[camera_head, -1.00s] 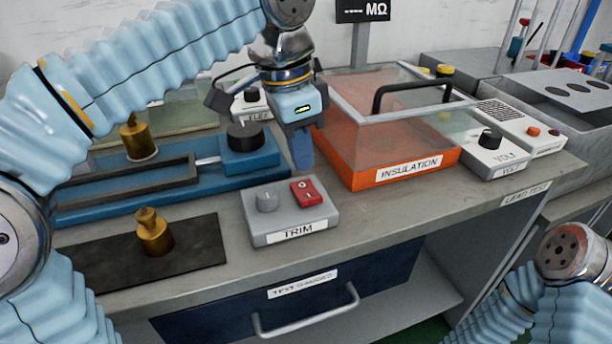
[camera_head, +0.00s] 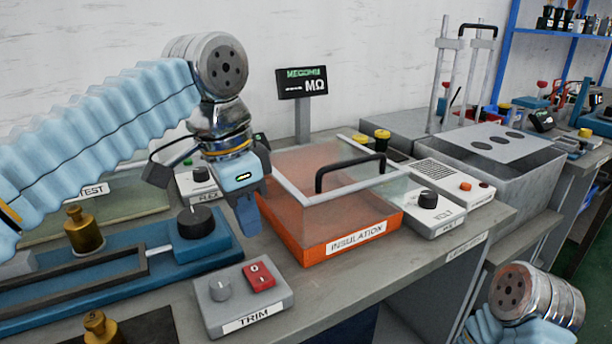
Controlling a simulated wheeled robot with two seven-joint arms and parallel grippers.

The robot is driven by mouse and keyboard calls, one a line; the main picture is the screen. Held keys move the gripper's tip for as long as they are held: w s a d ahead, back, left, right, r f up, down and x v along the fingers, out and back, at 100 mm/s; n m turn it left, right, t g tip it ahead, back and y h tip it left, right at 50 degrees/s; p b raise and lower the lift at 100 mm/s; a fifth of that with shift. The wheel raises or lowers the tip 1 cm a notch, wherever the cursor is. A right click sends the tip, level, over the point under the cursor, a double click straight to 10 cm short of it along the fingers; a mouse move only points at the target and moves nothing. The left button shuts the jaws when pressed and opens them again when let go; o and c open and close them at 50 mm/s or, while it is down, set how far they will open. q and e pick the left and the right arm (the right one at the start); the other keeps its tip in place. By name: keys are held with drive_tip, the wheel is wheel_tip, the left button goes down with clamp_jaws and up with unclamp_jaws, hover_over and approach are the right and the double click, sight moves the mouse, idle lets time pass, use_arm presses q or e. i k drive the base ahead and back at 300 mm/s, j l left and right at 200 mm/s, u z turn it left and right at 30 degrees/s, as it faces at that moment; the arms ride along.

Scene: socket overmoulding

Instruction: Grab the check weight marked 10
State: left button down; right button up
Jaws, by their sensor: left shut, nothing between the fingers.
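One brass check weight (camera_head: 85,232) stands upright on the blue fixture at the left. A second brass weight (camera_head: 101,329) is at the bottom left on a dark mat (camera_head: 152,328), its lower part cut off by the frame. My left gripper (camera_head: 248,218) is shut and empty, pointing down beside the left side of the orange insulation box, behind the trim box and to the right of both weights. My right gripper is out of view; only part of my right arm shows at lower right.
The grey trim box (camera_head: 242,300) has a knob and a red switch. The orange insulation box (camera_head: 345,240) has a clear lid and black handle. The blue fixture (camera_head: 130,275) carries a black knob. A megohm display (camera_head: 303,82) stands behind. Bare bench shows in front of the insulation box.

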sight(82, 231)
drive_tip(key=k+l, duration=0.2)
drive_tip(key=k, duration=0.25)
drive_tip(key=k+l, duration=0.2)
drive_tip(key=k, duration=0.3)
